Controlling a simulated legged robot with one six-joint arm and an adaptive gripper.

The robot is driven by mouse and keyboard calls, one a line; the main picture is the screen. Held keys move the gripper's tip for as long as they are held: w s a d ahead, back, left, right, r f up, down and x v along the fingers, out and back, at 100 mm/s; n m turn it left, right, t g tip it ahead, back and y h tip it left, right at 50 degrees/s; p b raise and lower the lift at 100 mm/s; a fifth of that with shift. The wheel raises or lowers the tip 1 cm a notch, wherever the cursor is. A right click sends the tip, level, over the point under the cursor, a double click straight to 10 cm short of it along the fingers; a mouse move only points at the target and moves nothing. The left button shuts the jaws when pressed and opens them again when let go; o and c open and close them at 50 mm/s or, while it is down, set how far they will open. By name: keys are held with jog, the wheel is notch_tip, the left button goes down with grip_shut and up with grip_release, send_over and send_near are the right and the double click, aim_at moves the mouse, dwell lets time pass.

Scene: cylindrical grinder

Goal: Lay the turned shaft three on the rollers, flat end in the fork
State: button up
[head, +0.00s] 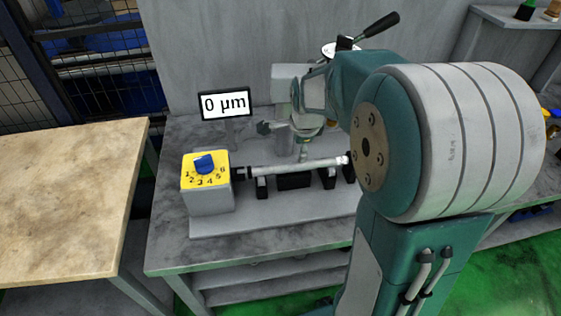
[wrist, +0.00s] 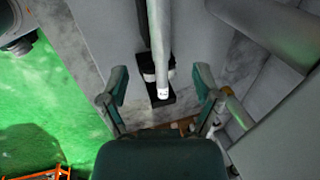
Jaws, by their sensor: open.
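The pale turned shaft (head: 300,166) lies lengthwise over the black roller supports of the bench fixture. Its left end meets the dark fork (head: 241,173) beside the yellow dial box; I cannot tell how the flat sits there. Its right end is by a dark block, next to my arm. In the wrist view the shaft (wrist: 157,45) runs down the picture, with its near end over a black roller support (wrist: 159,98). My gripper (wrist: 161,75) is open, its fingers on either side of the shaft and apart from it. My arm hides part of the fixture in the head view.
A yellow dial box (head: 206,185) with a blue knob stands at the fixture's left. A display (head: 225,104) behind it reads 0 µm. A grinder lever (head: 380,24) rises at the back. A wooden table (head: 65,200) stands at left, across a gap.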

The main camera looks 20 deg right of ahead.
aim_at(292, 164)
jog(key=x, duration=0.5)
jog(key=shift+w+a+f, duration=0.1)
jog(key=shift+a+f, duration=0.2)
jog(key=shift+f, duration=0.2)
jog(key=x, duration=0.4)
jog(key=shift+w+a+f, duration=0.1)
jog(key=shift+f, duration=0.15)
jog(key=shift+w+f, duration=0.1)
jog(key=shift+f, duration=0.05)
grip_shut()
